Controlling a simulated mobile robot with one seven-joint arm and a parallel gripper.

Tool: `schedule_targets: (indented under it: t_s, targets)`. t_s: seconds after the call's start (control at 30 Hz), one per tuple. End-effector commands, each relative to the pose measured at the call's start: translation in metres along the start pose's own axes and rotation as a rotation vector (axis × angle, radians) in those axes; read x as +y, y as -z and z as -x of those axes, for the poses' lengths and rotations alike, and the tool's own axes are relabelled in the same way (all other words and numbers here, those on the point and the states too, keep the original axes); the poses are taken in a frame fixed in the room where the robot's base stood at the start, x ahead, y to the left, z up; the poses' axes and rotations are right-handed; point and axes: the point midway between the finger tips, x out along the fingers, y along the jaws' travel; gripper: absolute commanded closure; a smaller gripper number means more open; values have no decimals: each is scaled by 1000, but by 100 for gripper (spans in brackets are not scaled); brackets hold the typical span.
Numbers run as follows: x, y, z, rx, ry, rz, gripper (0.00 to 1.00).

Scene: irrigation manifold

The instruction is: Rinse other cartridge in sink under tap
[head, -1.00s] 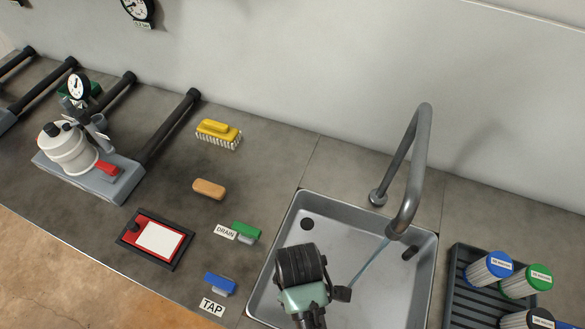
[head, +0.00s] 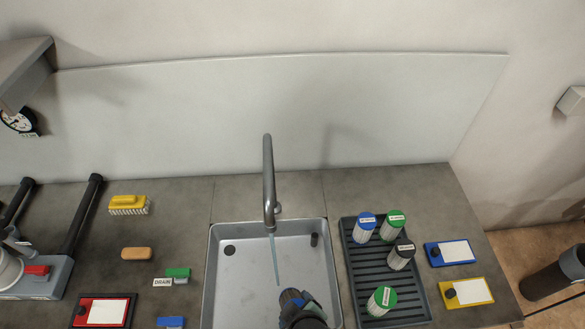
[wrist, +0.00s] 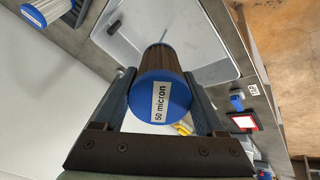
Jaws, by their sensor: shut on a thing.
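My gripper (wrist: 160,84) is shut on a cartridge (wrist: 162,100) with a blue cap marked "50 micron" and a brownish pleated body. In the head view, my gripper (head: 304,314) and the cartridge's end (head: 290,296) are at the bottom edge, over the near part of the steel sink (head: 209,272). The tap (head: 268,180) is running, and a thin water stream (head: 275,258) falls into the sink. In the wrist view the stream shows just past the cartridge's far end; I cannot tell whether it touches. The blue tap lever (head: 171,322) is partly cut off.
A black ribbed rack (head: 347,262) right of the sink holds several upright cartridges with blue, green and black caps. Left of the sink are a green drain lever (head: 178,272), a tan block (head: 136,254) and a yellow brush (head: 128,204). Blue (head: 450,253) and yellow (head: 466,292) panels lie at right.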

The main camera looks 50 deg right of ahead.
Motion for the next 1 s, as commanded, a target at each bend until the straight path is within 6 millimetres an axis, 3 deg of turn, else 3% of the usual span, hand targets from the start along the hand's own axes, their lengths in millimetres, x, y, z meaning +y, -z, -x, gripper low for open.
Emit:
schedule_targets:
  t_s: [1.0]
  targets:
    - [41,64,-67,2,0,3,92]
